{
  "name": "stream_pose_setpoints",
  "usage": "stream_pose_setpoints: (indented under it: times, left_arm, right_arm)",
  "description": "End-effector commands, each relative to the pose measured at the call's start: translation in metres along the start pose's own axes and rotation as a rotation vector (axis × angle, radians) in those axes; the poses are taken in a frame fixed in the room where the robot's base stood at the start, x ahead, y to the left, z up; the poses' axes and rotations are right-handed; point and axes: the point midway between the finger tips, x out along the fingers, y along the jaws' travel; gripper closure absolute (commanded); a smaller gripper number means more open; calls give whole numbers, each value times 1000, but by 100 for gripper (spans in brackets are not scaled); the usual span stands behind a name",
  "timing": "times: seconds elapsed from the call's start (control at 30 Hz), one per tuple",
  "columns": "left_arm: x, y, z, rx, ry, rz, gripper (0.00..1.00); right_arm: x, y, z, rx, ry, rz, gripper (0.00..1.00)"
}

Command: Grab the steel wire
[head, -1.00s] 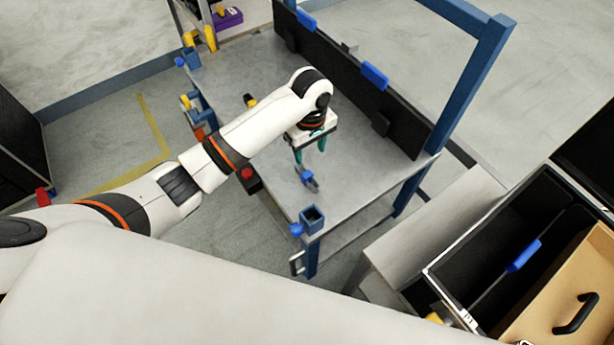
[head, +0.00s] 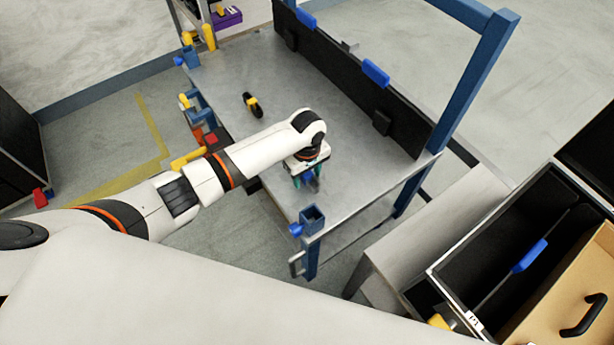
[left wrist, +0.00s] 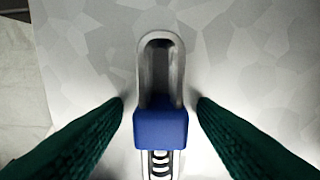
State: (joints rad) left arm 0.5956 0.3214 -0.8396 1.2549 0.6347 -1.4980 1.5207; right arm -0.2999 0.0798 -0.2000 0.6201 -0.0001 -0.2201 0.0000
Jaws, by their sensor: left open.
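The steel wire (left wrist: 160,70) shows in the left wrist view as a long grey metal loop with a blue block (left wrist: 160,128) around it and dark ring shapes below. It lies on the grey table top. My left gripper (left wrist: 160,100) is open, with one green finger on each side of it and gaps between fingers and block. In the head view my left gripper (head: 306,180) points down low over the table's near part and mostly hides the wire. My right gripper is not in view.
The table (head: 235,75) has a black back panel (head: 350,85) and blue posts. A black and yellow tool (head: 253,105) lies on it, left of my wrist. A blue square holder (head: 312,218) sits at the near corner. An open case (head: 470,250) stands at the right.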

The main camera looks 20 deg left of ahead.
Motion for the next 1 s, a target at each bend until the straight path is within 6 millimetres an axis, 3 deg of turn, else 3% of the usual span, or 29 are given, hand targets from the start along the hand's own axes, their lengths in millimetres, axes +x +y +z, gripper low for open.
stream_pose_setpoints:
  times: [0.13,0.43,0.73,1.0]
  left_arm:
    - [-1,0,0,0,0,0,47]
    - [-1,0,0,0,0,0,96]
    - [-7,-1,0,1,0,-1,96]
    - [-58,-1,0,2,0,-5,96]
  right_arm:
    - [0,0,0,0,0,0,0]
    - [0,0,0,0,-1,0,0]
    - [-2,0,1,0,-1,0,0]
    - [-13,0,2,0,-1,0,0]
